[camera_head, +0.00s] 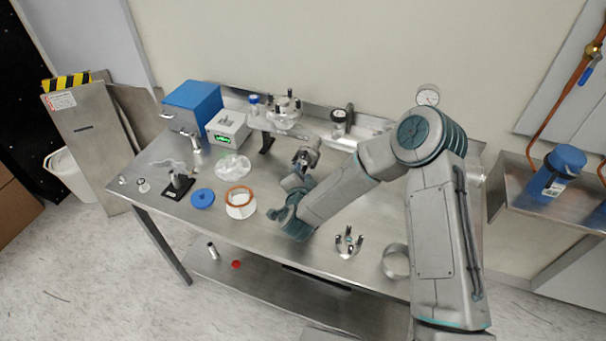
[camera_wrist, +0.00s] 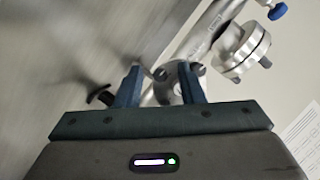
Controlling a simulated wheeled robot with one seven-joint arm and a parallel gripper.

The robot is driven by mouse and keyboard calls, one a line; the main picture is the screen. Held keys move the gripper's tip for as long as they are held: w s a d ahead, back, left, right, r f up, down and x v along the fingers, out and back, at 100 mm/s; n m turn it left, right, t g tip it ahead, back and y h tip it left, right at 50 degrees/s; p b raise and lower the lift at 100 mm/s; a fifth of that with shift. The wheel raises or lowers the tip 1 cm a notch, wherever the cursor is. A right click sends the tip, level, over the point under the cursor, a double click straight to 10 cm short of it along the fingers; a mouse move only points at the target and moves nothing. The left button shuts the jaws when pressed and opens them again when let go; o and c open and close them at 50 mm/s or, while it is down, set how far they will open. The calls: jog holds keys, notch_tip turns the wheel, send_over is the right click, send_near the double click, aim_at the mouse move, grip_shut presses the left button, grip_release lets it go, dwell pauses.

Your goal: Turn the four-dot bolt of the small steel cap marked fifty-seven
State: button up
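A small steel cap (camera_wrist: 168,88) with bolts around its rim sits at the end of a steel fitting in the wrist view. The right finger partly covers it. No number or dots can be read on it, so I cannot tell which bolt has four dots. My gripper (camera_wrist: 160,72) has its two blue fingers apart, with the near edge of the cap and a bolt head in the gap. It does not visibly grip anything. In the head view my gripper (camera_head: 303,163) is low over the middle of the table, in front of the steel chamber (camera_head: 283,112).
A larger bolted flange (camera_wrist: 242,55) stands close to the right of my fingers. On the table (camera_head: 215,220) are a blue box (camera_head: 193,105), a green-display meter (camera_head: 228,128), a copper-rimmed white part (camera_head: 240,203), a blue lid (camera_head: 202,198) and a studded plate (camera_head: 348,243).

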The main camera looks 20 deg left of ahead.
grip_shut()
jog(key=shift+d, duration=0.15)
jog(key=shift+a+r+n+h, duration=0.1)
jog(key=shift+a+n+h, duration=0.25)
jog(key=shift+n, duration=0.35)
jog(key=n+g+h, duration=0.1)
jog(key=n+h, duration=0.1)
jog(key=n, duration=0.1)
jog(key=shift+s+r+n+h, duration=0.1)
jog(key=shift+n+h, duration=0.15)
jog(key=shift+n, duration=0.05)
jog(key=n+h+p, duration=0.1)
jog(key=n+h, duration=0.1)
jog(key=n, duration=0.1)
jog(key=shift+a, duration=0.15)
jog(key=shift+a+n+h+p, duration=0.1)
jog(key=shift+n+h+p, duration=0.75)
jog(key=shift+n, duration=0.25)
jog(key=shift+n+h, duration=0.35)
jog(key=shift+n, duration=0.05)
